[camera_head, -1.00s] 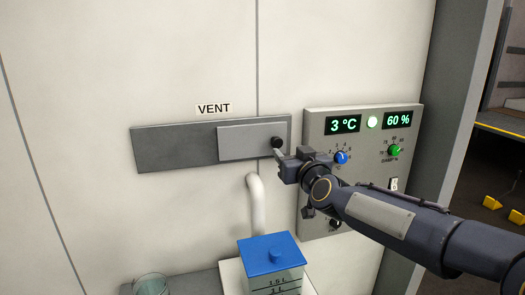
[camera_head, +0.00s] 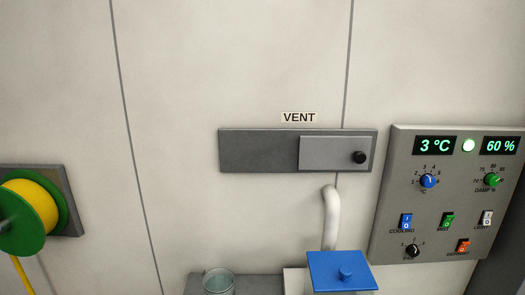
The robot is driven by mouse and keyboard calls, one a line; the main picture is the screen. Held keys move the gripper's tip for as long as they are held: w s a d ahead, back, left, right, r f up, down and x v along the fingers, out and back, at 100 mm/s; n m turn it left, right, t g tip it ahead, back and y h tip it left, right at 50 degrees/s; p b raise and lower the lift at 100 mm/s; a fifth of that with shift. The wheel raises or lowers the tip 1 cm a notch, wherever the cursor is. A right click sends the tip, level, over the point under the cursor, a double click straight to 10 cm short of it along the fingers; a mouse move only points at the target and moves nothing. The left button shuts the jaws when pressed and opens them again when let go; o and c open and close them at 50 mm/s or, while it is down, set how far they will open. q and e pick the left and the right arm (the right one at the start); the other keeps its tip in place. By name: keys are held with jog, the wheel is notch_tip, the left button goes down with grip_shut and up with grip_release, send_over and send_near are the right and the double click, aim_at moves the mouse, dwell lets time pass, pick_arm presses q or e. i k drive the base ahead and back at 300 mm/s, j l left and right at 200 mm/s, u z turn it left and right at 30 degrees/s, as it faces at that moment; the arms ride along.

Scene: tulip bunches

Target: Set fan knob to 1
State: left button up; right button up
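The fan knob (camera_head: 412,251) is the small black knob at the lower left of the grey control panel (camera_head: 385,225). Its label below is blurred but seems to read FAN. Small numbers surround it; its exact setting is too small to tell. Neither of my grippers shows in the head view now, so nothing covers the panel.
The panel also has a blue knob (camera_head: 429,181), a green knob (camera_head: 492,180) and several rocker switches. A vent slide (camera_head: 330,152) with a black handle sits left of it. Below are a blue-lidded container (camera_head: 340,270) and a glass (camera_head: 219,283). A green-yellow reel (camera_head: 30,215) hangs left.

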aim_at(412, 251)
jog(key=z, duration=1.35)
